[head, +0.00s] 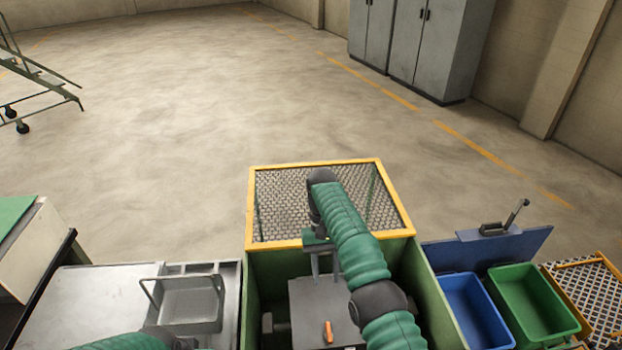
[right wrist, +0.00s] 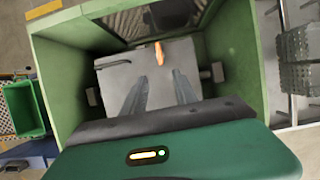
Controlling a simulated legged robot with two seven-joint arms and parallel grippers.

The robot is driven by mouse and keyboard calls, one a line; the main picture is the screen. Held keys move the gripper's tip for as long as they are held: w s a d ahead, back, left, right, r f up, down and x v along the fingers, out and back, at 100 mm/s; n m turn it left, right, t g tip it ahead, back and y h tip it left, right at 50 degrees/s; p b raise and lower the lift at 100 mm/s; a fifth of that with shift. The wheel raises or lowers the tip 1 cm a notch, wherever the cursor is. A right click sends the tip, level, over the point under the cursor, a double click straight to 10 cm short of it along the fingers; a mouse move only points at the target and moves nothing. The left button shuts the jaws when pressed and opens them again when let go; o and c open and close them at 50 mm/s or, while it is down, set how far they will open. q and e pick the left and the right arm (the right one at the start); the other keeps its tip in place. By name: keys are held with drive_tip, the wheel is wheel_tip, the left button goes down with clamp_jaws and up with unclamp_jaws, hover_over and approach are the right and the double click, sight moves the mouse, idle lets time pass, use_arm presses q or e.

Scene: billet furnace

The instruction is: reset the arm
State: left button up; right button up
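My right arm reaches over a green box-like furnace housing (head: 262,290) with a yellow-framed mesh guard. My right gripper (head: 323,268) points down inside the housing, above a grey block (head: 305,300). In the right wrist view the gripper's two fingers (right wrist: 160,80) stand apart with nothing between them. A small orange piece (head: 328,332) is on the grey block, and it also shows in the right wrist view (right wrist: 159,53) beyond the fingertips. A green part of my left arm shows at the bottom left of the head view. My left gripper is out of view.
A metal basket (head: 190,300) sits on the grey bench left of the housing. Blue (head: 472,312) and green (head: 532,300) bins stand right of it, beside a yellow-framed mesh rack (head: 590,290). The mesh guard (head: 285,205) stands behind the gripper.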

drive_tip(key=s+d+r+t, duration=0.3)
drive_tip(key=s+d+t, duration=0.1)
drive_tip(key=d, duration=0.2)
drive_tip(key=s+d+f+t, duration=0.1)
drive_tip(key=s+d, duration=0.1)
drive_tip(key=s, duration=0.7)
drive_tip(key=s+d+f+t, duration=0.1)
drive_tip(key=s+d+t, duration=0.1)
drive_tip(key=s, duration=0.8)
drive_tip(key=shift+d+m, duration=0.3)
drive_tip(key=shift+d, duration=0.45)
drive_tip(key=shift+w+f, duration=0.1)
drive_tip(key=shift+w, duration=0.05)
drive_tip(key=shift+c, duration=0.2)
